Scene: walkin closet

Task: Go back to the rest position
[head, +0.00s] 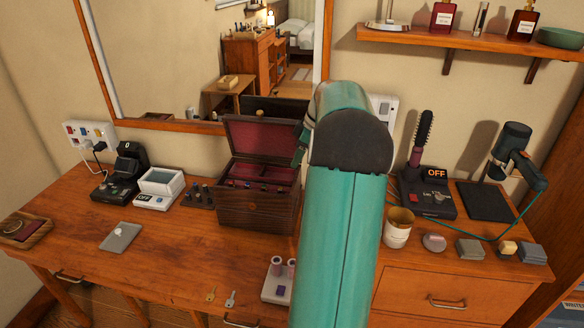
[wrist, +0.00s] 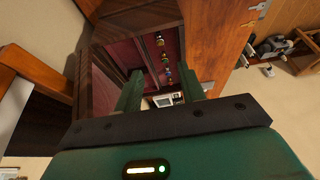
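My arm crosses the head view from the bottom middle to the wall side of the table and hides most of my gripper there. In the wrist view my gripper (wrist: 161,88) shows two green fingers standing apart, with nothing held between them. They point toward the open dark wooden jewelry box (head: 255,212), whose red lining (wrist: 103,82) also shows in the wrist view. The box lid is raised in the head view. Several small colored items sit in a row inside the box in the wrist view. I cannot tell whether a finger touches the box.
The wooden table (head: 185,255) holds a scale-like device (head: 159,188), a grey card-like object (head: 121,237), two keys, a cup (head: 398,228), a hairbrush (head: 421,140) and a hair dryer (head: 515,150). A mirror (head: 180,60) and a shelf (head: 470,40) are on the wall.

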